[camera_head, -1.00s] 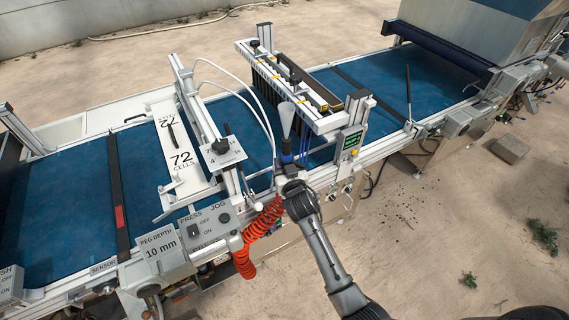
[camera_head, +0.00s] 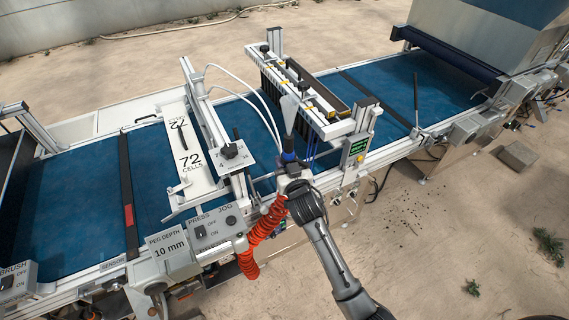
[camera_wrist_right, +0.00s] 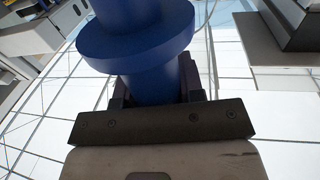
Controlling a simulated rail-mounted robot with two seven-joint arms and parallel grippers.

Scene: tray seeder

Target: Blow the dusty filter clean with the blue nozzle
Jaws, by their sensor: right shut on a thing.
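The blue nozzle (camera_head: 288,156) is held upright in my right gripper (camera_head: 292,179), in front of the seeder. Its blue flanged body fills the top of the right wrist view (camera_wrist_right: 140,40), between the dark jaws (camera_wrist_right: 155,95), which are shut on it. A pale cone (camera_head: 290,112) widens upward from the nozzle tip, like an air jet. A long tan strip in a dark frame, which looks like the dusty filter (camera_head: 322,91), lies along the top of the seeding head. The cone's top is beside its left side; I cannot tell whether it reaches it. My left gripper is out of view.
The white seeding head (camera_head: 258,57) spans the blue belt (camera_head: 90,195). A white 72-cells plate (camera_head: 192,160) and a bracket with a knob (camera_head: 230,150) stand left of the nozzle. A coiled orange hose (camera_head: 265,225) hangs below my gripper. A green-lit display (camera_head: 356,148) is close right.

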